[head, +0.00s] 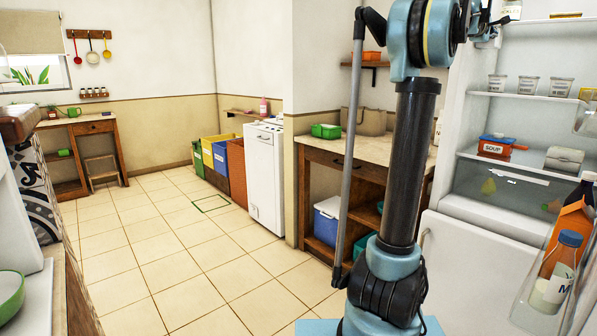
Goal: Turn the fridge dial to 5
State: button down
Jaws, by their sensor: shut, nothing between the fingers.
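The open fridge (535,58) stands at the right, with its lit white interior and shelves showing. I cannot make out the dial or its numbers; the top of the fridge is cut off by the picture edge. My arm rises in front of the fridge's left side. My gripper (492,22) is small and dark at the top edge, in front of the upper fridge interior. It is shut and holds nothing. I cannot tell whether it touches anything.
Fridge shelves hold several white cups (528,86), a red and blue soup container (496,146) and a grey box (564,158). Bottles (560,268) stand in the open door at lower right. A wooden counter (375,148) stands left of the fridge. The tiled floor is clear.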

jog(key=shift+w+d+r, duration=0.15)
jog(key=shift+d+r, duration=0.1)
dwell(0.4)
dwell(0.6)
jog(key=shift+s+f, duration=0.2)
jog(key=shift+f, duration=0.6)
jog(key=shift+w+f, duration=0.1)
jog(key=shift+f, duration=0.2)
jog(key=shift+w+a+f, duration=0.15)
jog(key=shift+a+f, duration=0.1)
dwell(0.4)
jog(key=shift+s+d+f, duration=0.15)
jog(key=shift+s+d, duration=0.1)
jog(key=shift+s, duration=0.05)
